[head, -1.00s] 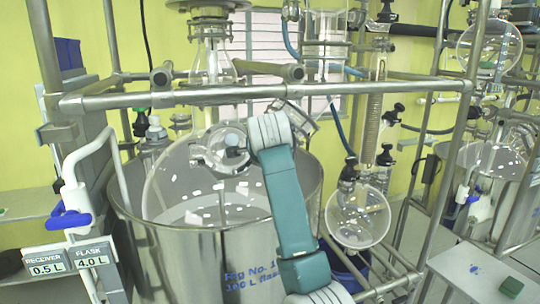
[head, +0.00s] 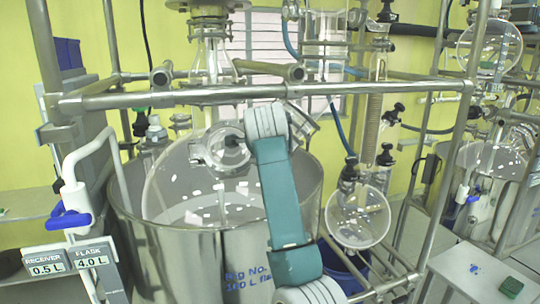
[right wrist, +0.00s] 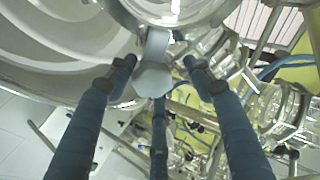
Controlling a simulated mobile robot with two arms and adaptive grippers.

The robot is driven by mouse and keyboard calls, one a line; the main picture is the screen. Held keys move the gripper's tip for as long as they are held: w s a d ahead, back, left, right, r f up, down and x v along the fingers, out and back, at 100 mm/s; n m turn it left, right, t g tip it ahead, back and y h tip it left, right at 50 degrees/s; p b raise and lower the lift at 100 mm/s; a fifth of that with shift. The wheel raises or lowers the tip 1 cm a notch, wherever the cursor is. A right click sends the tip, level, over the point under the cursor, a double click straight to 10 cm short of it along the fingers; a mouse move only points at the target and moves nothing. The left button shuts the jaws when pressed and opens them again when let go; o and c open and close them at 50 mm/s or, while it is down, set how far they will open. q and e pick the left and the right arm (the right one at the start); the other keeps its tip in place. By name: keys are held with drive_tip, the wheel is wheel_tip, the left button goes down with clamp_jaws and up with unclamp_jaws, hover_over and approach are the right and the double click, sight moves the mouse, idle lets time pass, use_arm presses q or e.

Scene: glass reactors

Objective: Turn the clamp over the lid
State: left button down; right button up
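The large glass flask (head: 175,185) sits in the steel vessel, with a round lidded port (head: 215,150) on its near upper side. In the right wrist view, a pale grey piece with a rounded end (right wrist: 153,78), seemingly the clamp, hangs below a glass rim. My right gripper (right wrist: 160,68) has its dark blue fingers spread, with this piece between the tips and a visible gap on both sides. In the head view, my right arm reaches up to the port and partly covers it; fingers and clamp are hard to make out there. My left gripper is out of view.
A steel bar (head: 200,97) crosses in front, above the flask. The steel vessel (head: 190,260) surrounds the flask. A smaller round receiver flask (head: 358,217) hangs to the right. A bent white pipe with a blue handle (head: 70,217) stands at the left.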

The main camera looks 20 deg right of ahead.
drive_tip(key=shift+s+f, duration=0.1)
drive_tip(key=shift+f, duration=0.05)
drive_tip(key=shift+s+a, duration=0.1)
drive_tip(key=shift+s, duration=0.05)
drive_tip(key=v, duration=1.1)
drive_tip(key=shift+s+r, duration=0.25)
drive_tip(key=shift+s, duration=0.05)
